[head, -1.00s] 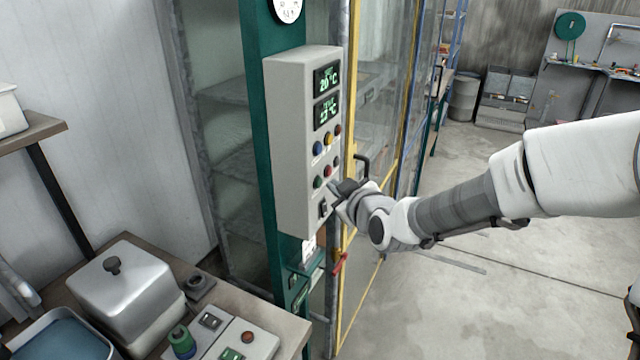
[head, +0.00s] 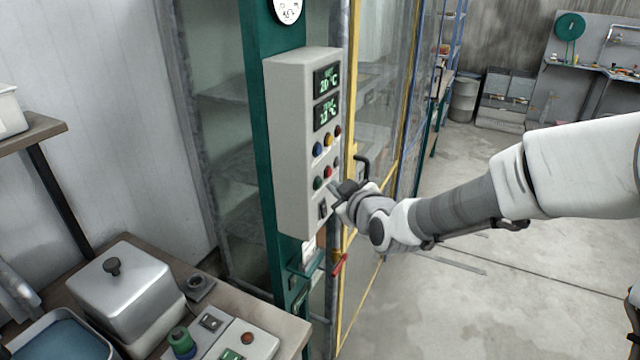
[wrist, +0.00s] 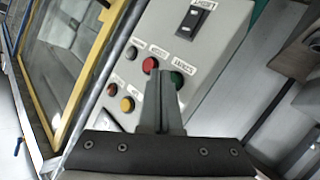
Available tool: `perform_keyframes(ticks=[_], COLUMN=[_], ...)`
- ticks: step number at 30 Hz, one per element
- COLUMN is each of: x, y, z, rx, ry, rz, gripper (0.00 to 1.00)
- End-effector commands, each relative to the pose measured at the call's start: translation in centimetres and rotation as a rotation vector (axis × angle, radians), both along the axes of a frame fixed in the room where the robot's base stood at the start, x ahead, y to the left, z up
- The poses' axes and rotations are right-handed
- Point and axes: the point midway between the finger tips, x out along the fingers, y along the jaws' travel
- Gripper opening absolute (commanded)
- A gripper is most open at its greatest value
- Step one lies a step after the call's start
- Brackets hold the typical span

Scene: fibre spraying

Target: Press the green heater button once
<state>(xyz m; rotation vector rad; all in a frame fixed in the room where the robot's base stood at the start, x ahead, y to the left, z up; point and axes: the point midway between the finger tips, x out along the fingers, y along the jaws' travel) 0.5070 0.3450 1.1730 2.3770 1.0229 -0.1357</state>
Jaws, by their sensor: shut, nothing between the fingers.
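The grey control box (head: 290,150) on the green post carries two lit displays (head: 327,96) and rows of coloured buttons. The green button (head: 318,183) is in the lower row, left of a red one (head: 327,171). In the wrist view the green button (wrist: 178,80) shows just right of the fingertips, partly hidden by them, with the red button (wrist: 149,64) to their left. My gripper (head: 334,189) is shut and empty, its tips close to the panel below the lower buttons. I cannot tell whether they touch the panel.
A black rocker switch (wrist: 192,20) is on the same panel. A yellow-framed glass door (head: 385,130) with a black handle stands right of the box. A bench (head: 270,318) with a metal box (head: 125,285) and a smaller control panel is below left. Open floor lies to the right.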

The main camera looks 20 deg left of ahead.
Motion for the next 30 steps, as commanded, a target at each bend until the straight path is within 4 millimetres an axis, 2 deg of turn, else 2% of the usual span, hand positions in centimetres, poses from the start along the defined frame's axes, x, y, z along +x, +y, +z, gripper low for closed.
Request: perform_keyframes(ticks=[19, 30], x=[0.00, 0.03], y=[0.02, 0.88], z=[-0.01, -0.11], rx=[0.000, 0.000], ry=[0.000, -0.001], rz=[0.000, 0.001], gripper=[0.00, 0.00])
